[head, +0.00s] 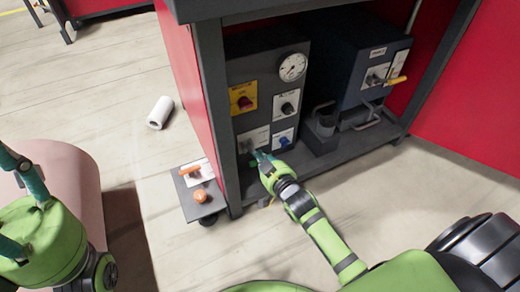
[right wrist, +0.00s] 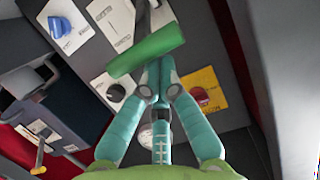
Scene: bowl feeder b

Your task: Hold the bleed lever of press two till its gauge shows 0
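The dark unit (head: 262,62) on the left of the shelf has a round white gauge (head: 292,67); its needle is too small to read. A lever with a green handle (right wrist: 147,55) shows in the right wrist view. My right gripper (head: 262,158) is low in front of this unit. Its teal fingers (right wrist: 160,82) are drawn together with their tips at the green handle; I cannot tell whether the handle lies between them. My left gripper (head: 22,215) is at the left edge, away from the bench, its fingertips cut off. The label naming press two is not readable.
The unit bears a red knob (head: 244,102), a black knob (head: 288,108) and a blue knob (head: 284,141). A second unit (head: 368,65) with a yellow lever (head: 395,80) stands right. A floor panel (head: 213,204) has orange controls. A white roll (head: 160,112) lies on open floor.

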